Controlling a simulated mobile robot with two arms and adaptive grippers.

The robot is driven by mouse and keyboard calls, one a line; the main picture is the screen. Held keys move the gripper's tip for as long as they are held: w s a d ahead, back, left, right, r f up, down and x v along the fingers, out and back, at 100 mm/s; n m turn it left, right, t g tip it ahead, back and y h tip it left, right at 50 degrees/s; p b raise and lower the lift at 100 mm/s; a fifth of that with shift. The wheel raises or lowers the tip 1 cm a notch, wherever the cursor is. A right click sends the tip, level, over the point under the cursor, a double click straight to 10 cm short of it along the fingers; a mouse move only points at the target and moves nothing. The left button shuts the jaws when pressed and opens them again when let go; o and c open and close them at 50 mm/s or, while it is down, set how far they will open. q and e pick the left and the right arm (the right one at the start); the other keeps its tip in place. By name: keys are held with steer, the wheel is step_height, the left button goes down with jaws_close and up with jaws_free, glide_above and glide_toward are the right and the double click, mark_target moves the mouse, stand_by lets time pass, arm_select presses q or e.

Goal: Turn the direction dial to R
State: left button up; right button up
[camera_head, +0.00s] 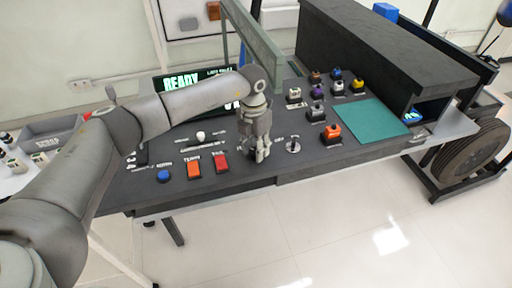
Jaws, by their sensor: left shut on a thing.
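My left gripper (261,153) points down over the dark control panel (150,189), near its front edge. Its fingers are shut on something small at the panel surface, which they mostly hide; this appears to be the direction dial. The dial's letters and its pointing direction cannot be read. My right gripper is not in view.
Left of the gripper are a red button (220,162), an orange button (194,169), a blue button (164,176) and a white knob (200,136). A screen (183,83) reads READY. Several coloured blocks and a green mat (371,122) lie to the right.

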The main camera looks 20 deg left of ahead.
mark_target(254, 148)
arm_select(q)
steer(key=shift+w+r, duration=0.1)
steer(key=shift+r, duration=0.05)
stand_by(0.3)
steer(key=o, duration=1)
steer(key=shift+o, duration=0.2)
step_height(254, 148, up, 12)
steer(key=shift+a, duration=0.3)
steer(key=shift+w, duration=0.1)
